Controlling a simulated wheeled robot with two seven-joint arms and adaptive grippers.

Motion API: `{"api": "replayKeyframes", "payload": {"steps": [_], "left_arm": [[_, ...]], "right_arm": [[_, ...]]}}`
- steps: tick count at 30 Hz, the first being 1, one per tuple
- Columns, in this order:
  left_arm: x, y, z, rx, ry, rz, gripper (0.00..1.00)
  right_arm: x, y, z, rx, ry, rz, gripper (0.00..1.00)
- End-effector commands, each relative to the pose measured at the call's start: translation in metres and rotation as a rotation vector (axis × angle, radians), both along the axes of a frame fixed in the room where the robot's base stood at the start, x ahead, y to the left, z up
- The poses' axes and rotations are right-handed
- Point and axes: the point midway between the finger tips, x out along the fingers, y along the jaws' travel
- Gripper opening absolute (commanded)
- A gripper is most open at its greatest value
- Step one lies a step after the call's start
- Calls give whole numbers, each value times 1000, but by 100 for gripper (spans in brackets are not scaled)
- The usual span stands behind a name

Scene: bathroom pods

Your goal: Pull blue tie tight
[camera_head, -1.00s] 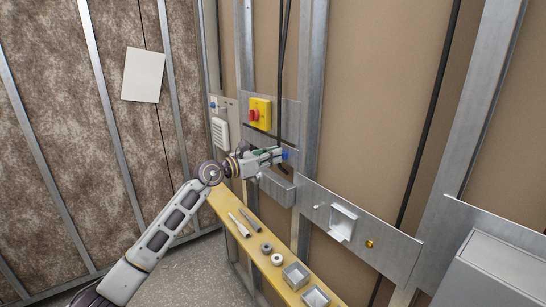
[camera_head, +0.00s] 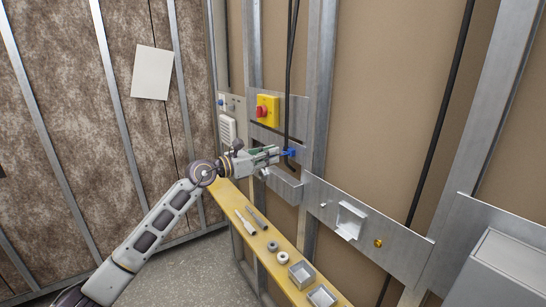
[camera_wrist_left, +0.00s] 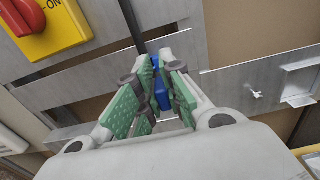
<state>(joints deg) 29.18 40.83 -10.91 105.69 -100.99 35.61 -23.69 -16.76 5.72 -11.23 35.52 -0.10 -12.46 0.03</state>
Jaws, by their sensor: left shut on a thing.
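The blue tie (camera_head: 290,152) is at the black cables (camera_head: 289,100) that hang in front of the metal wall plate. My left gripper (camera_head: 278,152) reaches in from the left and is shut on the blue tie. In the left wrist view the tie (camera_wrist_left: 161,92) shows between the green pads of my left gripper (camera_wrist_left: 160,80), with a dark cable just beyond the fingertips. How closely the tie's loop sits around the cables is too small to tell. My right gripper is not in view.
A yellow switch box with a red knob (camera_head: 266,110) is on the plate just above my left gripper. A grey metal box (camera_head: 284,187) sits below it. A yellow shelf (camera_head: 231,201) holds tools, rings and grey boxes. A white bracket (camera_head: 350,220) is at the right.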

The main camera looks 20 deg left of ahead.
Motion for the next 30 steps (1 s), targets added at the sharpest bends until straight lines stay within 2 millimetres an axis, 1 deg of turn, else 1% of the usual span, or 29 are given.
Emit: {"api": "replayKeyframes", "payload": {"steps": [1, 4, 5, 10, 15, 23, 30], "left_arm": [[0, 1, 0, 3, 2, 1, 0], [0, 1, -1, 3, 2, 1, 0], [0, 1, -1, 3, 2, 1, 11], [0, 1, -1, 2, 2, 1, 32], [0, 0, -1, 2, 2, 0, 32], [-1, 1, -1, 2, 2, 0, 32], [-9, 8, -2, 2, 4, 1, 32]], "right_arm": [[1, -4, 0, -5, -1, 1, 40], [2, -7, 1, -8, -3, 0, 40], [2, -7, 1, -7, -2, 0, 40], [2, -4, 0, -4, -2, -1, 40], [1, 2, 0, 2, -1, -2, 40], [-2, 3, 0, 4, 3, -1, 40], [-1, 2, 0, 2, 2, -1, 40]]}}
